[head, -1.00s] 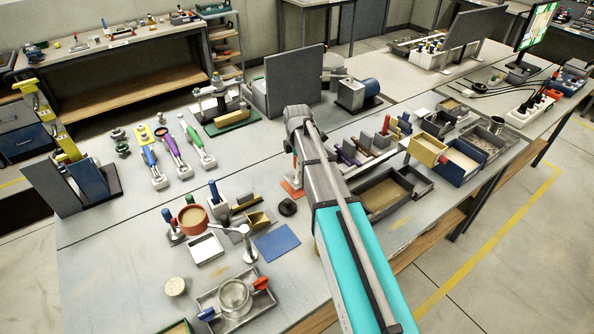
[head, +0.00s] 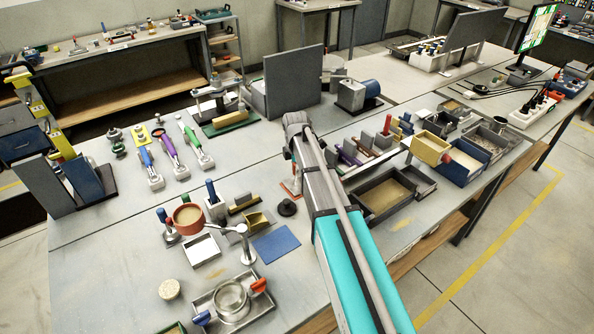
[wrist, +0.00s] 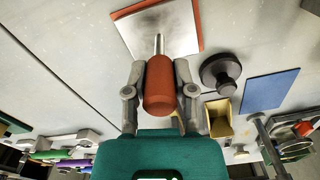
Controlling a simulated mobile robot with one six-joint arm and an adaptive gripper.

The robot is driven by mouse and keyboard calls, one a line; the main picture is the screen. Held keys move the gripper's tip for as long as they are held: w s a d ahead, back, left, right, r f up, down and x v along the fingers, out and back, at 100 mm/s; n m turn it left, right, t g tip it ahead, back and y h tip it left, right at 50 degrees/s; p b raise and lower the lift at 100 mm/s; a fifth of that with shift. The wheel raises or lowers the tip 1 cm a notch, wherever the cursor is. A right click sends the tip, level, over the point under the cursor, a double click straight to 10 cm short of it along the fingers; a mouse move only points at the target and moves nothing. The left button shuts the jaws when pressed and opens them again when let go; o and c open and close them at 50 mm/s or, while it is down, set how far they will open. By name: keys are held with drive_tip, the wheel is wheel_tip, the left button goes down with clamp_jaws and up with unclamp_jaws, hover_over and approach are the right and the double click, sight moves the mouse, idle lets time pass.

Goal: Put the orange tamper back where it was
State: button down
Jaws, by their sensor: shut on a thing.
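The orange tamper (wrist: 159,86) has a rounded orange handle and a thin metal shaft. My gripper (wrist: 160,82) is shut on the handle, one finger on each side. Beyond the shaft, a square grey metal plate (wrist: 157,32) with an orange border lies at the shaft's far end. I cannot tell whether the tamper touches the surface below. In the head view my arm hides the gripper and most of the tamper; an orange edge (head: 290,189) shows just left of the arm.
Beside the gripper stand a dark round knob (wrist: 220,73), a blue mat (wrist: 268,91) and a small yellow box (wrist: 217,120). The head view shows a terracotta cup (head: 188,216), a grey tray (head: 208,311), and an open box (head: 370,208) right of my arm. Bare bench (head: 110,245) lies at left.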

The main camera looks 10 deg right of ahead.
drive_tip(key=shift+f, duration=0.15)
drive_tip(key=shift+c, duration=2.2)
unclamp_jaws()
wheel_tip(320, 180, up, 12)
drive_tip(key=p, duration=1.2)
